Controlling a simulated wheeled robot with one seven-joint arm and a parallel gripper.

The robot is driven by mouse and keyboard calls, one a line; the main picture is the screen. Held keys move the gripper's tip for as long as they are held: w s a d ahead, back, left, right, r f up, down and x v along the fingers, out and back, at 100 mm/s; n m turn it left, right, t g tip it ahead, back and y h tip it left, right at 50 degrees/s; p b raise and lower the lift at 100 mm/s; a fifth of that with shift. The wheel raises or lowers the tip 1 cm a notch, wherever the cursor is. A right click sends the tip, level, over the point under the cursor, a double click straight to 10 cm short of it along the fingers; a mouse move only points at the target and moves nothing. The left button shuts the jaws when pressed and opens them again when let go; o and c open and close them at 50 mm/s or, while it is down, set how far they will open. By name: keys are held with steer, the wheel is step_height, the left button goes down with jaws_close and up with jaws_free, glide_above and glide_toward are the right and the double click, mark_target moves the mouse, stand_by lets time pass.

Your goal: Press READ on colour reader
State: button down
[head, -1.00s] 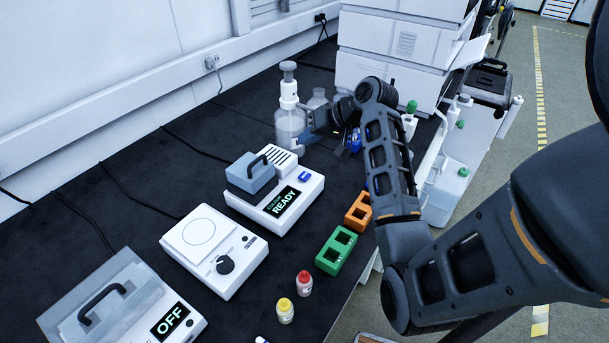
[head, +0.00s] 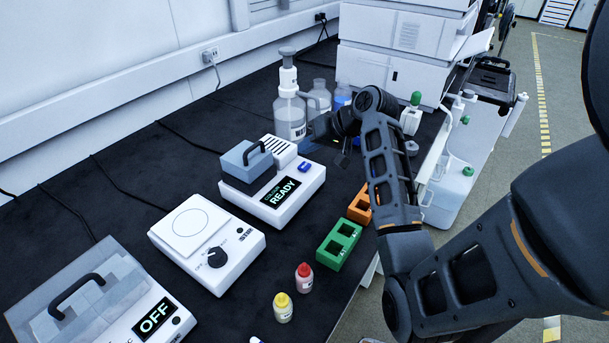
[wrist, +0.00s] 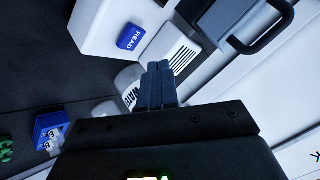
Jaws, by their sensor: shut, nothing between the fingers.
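The colour reader (head: 290,205) is a white box on the dark bench, with a grey lidded block on top and a screen showing READY. Its blue READ button (head: 305,167) is at the right end of its top. In the wrist view the READ button (wrist: 130,36) shows at upper centre-left, on the white housing (wrist: 100,30). My gripper (wrist: 158,68) is shut and empty, its fingertips apart from the button. In the head view my gripper (head: 342,155) hangs to the right of the reader, partly hidden by my arm.
A WATER pump bottle (head: 290,115) stands behind the reader. A stirrer-like white unit with a knob (head: 205,245) and a unit reading OFF (head: 155,315) are at left. Green (head: 338,246) and orange (head: 360,206) blocks and small red (head: 304,277) and yellow (head: 283,307) bottles stand in front.

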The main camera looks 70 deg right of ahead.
mark_target(308, 166)
steer(key=shift+f+b, duration=0.3)
steer(key=shift+f, duration=0.8)
steer(key=shift+f, duration=0.15)
stand_by(1.1)
steer(key=shift+f, duration=0.25)
steer(key=shift+f, duration=0.45)
stand_by(0.6)
steer(key=shift+r, duration=0.1)
steer(key=shift+r+p, duration=0.75)
steer(key=shift+p, duration=0.2)
step_height(308, 166, up, 5)
steer(key=p, duration=0.5)
steer(key=shift+r, duration=0.1)
